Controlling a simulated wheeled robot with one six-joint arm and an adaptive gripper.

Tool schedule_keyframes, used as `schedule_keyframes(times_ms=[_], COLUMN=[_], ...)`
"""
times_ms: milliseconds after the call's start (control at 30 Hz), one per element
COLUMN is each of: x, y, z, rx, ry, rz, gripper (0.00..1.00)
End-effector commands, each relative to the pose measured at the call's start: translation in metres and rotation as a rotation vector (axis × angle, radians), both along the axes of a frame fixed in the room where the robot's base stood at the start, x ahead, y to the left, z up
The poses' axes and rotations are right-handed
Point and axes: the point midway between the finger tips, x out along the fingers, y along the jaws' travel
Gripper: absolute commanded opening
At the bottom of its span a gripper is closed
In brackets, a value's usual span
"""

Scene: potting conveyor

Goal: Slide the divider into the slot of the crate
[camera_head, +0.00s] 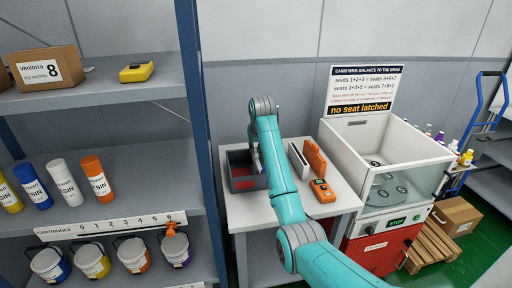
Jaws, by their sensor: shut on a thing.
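The dark grey crate (232,156) with red inside stands on the left part of the pale table, close to the shelf post. My gripper (256,164) is at the right side of the crate, pointing down, and is partly covered by my teal arm. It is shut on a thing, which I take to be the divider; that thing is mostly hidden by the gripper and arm. The slot cannot be made out, so I cannot tell whether the divider is in it.
A white panel (298,163) and an orange panel (314,158) stand upright right of my arm. An orange handheld device (322,191) lies before them. A white-walled machine (364,140) stands at right, a loaded shelf (110,120) at left. The table (243,215) front is clear.

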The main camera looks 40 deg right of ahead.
Motion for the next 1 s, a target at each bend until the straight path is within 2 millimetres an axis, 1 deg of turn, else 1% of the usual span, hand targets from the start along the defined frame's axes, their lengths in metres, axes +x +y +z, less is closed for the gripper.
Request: schedule_keyframes(times_ms=[767,800,867,900,1000], x=[0.000,0.000,0.000,0.000,0.000], y=[0.000,0.000,0.000,0.000,0.000], z=[-0.016,-0.016,-0.016,-0.016,-0.016], rx=[-0.001,-0.001,-0.001,-0.001,-0.001], ry=[-0.001,-0.001,-0.001,-0.001,-0.001], rz=[0.000,0.000,0.000,0.000,0.000], gripper=[0.00,0.23,0.38,0.47,0.47])
